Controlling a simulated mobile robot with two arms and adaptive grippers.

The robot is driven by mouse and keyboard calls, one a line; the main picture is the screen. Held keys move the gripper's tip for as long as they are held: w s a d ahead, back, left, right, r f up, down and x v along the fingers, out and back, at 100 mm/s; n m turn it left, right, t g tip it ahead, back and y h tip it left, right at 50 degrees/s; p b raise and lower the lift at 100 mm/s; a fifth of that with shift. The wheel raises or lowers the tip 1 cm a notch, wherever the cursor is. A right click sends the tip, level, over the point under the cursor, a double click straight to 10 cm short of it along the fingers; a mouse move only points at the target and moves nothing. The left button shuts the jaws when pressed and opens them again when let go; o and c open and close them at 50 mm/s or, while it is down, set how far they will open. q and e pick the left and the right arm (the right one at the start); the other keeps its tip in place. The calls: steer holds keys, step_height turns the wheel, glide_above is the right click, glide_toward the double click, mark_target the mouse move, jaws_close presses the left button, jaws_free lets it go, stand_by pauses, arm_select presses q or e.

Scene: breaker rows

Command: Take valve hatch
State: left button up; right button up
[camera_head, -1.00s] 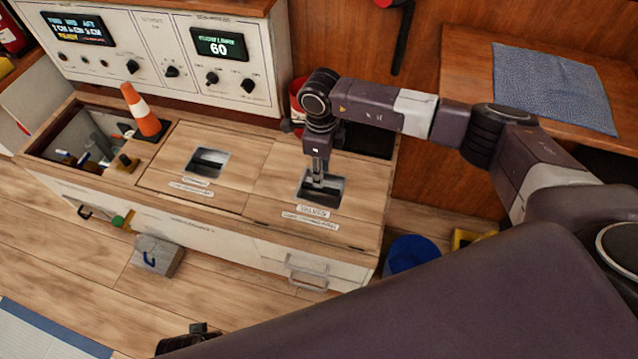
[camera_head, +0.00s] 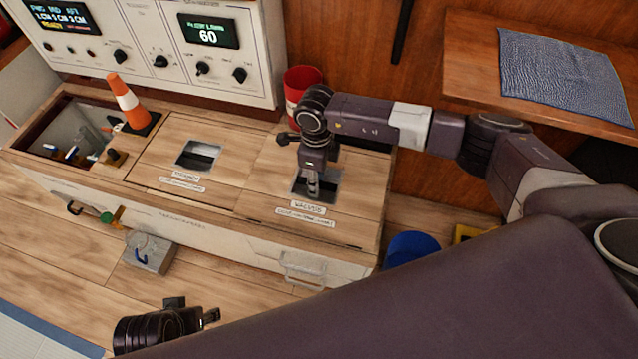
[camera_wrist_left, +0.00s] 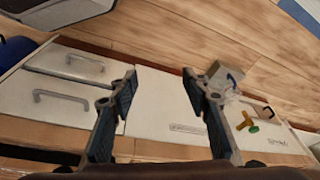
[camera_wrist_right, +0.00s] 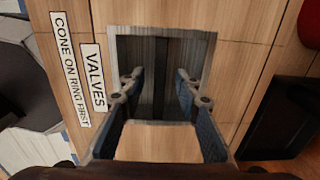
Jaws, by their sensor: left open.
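The valve hatch (camera_head: 267,178) is a wooden lid at the right of the bench top, with a square cutout (camera_head: 330,178) and a label (camera_head: 308,207) reading "VALVES". It lies flat. In the right wrist view a second label (camera_wrist_right: 67,80) reads "CONE ON RING FIRST". My right gripper (camera_head: 313,190) points down at the cutout; in the right wrist view its fingers (camera_wrist_right: 158,88) are apart with the tips over or in the cutout. Their depth is unclear. My left gripper (camera_head: 212,317) is open and empty at the bottom; its fingers show in the left wrist view (camera_wrist_left: 160,80).
An orange cone (camera_head: 128,103) stands beside the open compartment (camera_head: 62,118) at left. A second closed lid (camera_head: 187,130) lies between. A red bucket (camera_head: 300,80) is behind, a blue one (camera_head: 410,248) at right.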

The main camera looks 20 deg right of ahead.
steer(key=shift+f, duration=0.25)
jaws_close()
stand_by(0.4)
steer(key=shift+w+r, duration=0.1)
steer(key=shift+r, duration=0.05)
